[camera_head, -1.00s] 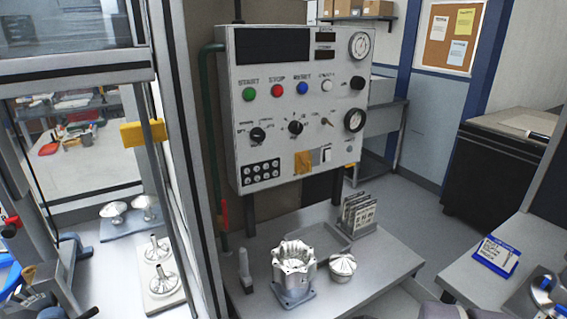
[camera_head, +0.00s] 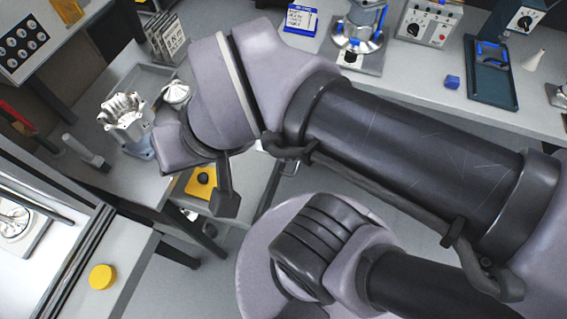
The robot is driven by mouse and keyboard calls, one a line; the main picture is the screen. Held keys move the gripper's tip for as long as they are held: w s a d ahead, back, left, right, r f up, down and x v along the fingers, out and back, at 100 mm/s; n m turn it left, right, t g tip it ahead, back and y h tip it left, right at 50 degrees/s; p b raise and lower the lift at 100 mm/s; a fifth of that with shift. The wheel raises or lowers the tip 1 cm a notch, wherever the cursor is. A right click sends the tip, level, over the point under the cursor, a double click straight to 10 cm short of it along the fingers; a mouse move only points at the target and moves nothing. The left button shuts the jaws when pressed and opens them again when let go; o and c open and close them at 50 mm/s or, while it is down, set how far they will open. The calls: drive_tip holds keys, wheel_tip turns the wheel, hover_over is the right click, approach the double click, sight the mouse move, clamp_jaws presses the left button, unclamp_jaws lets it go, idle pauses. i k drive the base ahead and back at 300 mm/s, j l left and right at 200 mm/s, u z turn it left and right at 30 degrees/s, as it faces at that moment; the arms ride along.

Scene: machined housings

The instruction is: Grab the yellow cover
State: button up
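A yellow square cover (camera_head: 201,181) with a dark round knob on it sits low beside the metal table, on a light surface. The arm partly hides what is around it. My gripper (camera_head: 226,196) shows as a dark finger just right of the cover, pointing down in the picture. The rest of the gripper is hidden behind my wrist, so I cannot tell whether it is open or shut, or whether it touches the cover.
A machined metal housing (camera_head: 126,116) and a small silver part (camera_head: 176,92) stand on the metal table (camera_head: 92,189) at left. A yellow round cap (camera_head: 103,277) is at lower left. A bench (camera_head: 420,80) with instruments runs along the upper right.

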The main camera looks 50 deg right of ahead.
sight(200, 185)
drive_tip(key=l+u, duration=0.35)
drive_tip(key=k+l+u, duration=0.15)
drive_tip(key=l+u, duration=0.25)
drive_tip(key=l, duration=0.1)
